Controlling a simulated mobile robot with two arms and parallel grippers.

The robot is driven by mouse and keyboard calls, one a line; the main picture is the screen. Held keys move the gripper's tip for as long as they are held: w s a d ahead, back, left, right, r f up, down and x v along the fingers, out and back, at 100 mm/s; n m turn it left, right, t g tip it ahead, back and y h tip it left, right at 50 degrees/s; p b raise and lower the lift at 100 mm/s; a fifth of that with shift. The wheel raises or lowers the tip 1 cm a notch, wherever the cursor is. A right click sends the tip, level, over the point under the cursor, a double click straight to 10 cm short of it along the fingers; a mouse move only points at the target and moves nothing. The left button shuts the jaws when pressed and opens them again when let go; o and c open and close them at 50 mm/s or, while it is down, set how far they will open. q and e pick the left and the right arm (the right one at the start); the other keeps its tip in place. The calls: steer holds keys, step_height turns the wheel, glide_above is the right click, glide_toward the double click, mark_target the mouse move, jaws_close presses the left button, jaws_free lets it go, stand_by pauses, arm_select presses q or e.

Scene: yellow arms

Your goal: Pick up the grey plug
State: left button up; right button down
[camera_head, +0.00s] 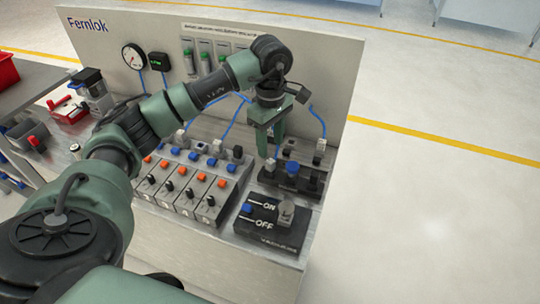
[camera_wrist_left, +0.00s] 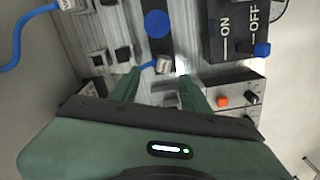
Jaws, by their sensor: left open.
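A small grey plug (camera_wrist_left: 163,64) with a blue cable shows in the left wrist view, just beyond and between my fingertips. In the head view, a pale grey piece (camera_head: 270,164) under the gripper looks like this plug, partly hidden. My left gripper (camera_head: 267,150) has green fingers pointing down over the bench, above the black socket block. In the left wrist view its fingers (camera_wrist_left: 158,84) are apart, with no firm grip on the plug visible. Another grey plug (camera_head: 320,146) with a blue cable stands to the right.
A black ON/OFF box (camera_head: 272,222) with a blue knob and a grey knob stands at the front right. Modules with orange, blue and black knobs (camera_head: 190,185) lie left. The Fernlok back panel (camera_head: 335,70) rises behind. Floor to the right is clear.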

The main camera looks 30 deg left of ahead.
mark_target(269, 160)
arm_select(q)
steer(key=shift+s+d+f+p, duration=0.35)
steer(key=shift+s+f, duration=0.15)
steer(key=shift+f, duration=0.15)
steer(key=f, duration=0.1)
steer(key=f+p, duration=0.1)
steer(key=f, duration=0.1)
steer(key=f+p, duration=0.1)
steer(key=f, duration=0.1)
steer(key=shift+w+a+f, duration=0.15)
steer(key=shift+w+a, duration=0.1)
steer(key=shift+a, duration=0.15)
steer(key=shift+s+d, duration=0.1)
steer(key=shift+c, duration=0.9)
jaws_close()
